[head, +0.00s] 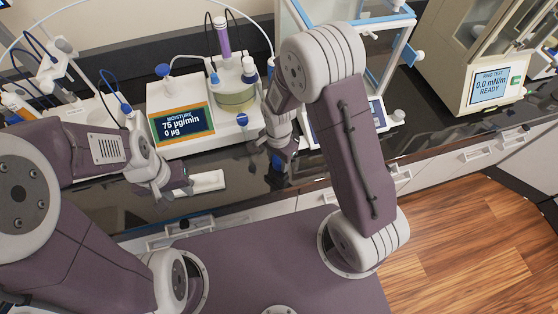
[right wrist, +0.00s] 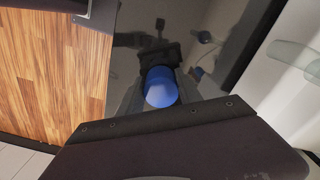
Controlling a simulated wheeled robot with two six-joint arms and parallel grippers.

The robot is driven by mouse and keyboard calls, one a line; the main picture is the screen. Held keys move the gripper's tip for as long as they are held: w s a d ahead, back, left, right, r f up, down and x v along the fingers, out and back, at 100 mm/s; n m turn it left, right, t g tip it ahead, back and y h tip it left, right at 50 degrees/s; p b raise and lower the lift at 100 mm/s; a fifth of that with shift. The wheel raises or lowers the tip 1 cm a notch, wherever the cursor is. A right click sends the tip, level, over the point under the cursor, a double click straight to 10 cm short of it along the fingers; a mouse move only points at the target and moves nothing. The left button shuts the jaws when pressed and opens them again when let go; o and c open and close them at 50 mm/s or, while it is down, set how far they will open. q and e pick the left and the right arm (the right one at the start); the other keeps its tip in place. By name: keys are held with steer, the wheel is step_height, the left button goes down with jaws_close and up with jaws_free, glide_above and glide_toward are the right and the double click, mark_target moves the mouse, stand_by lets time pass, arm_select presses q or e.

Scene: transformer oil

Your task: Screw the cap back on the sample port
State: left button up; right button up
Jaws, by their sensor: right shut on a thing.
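In the right wrist view a round blue cap (right wrist: 161,87) sits between the fingers of my right gripper (right wrist: 158,75). In the head view my right gripper (head: 279,165) points down, shut on the blue cap (head: 277,161), above the dark counter in front of the moisture meter. The meter's glass vessel (head: 234,97) holds pale yellow-green liquid and carries several white and blue fittings. I cannot tell which fitting is the sample port. My left gripper (head: 178,192) is low over the counter beside a small white tray (head: 207,182); its finger opening is unclear.
The moisture meter (head: 181,123) reads 75 µg/min and 0 µg. A blue-edged glass cabinet (head: 386,21) stands right of it, behind my right arm. A tester (head: 490,88) reads READY farther right. Glossy dark counter (head: 240,178) is bare between my grippers.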

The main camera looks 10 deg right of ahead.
mark_target(278, 159)
steer(key=shift+r+p, duration=1.85)
steer(key=shift+r, duration=0.5)
steer(key=shift+f, duration=0.1)
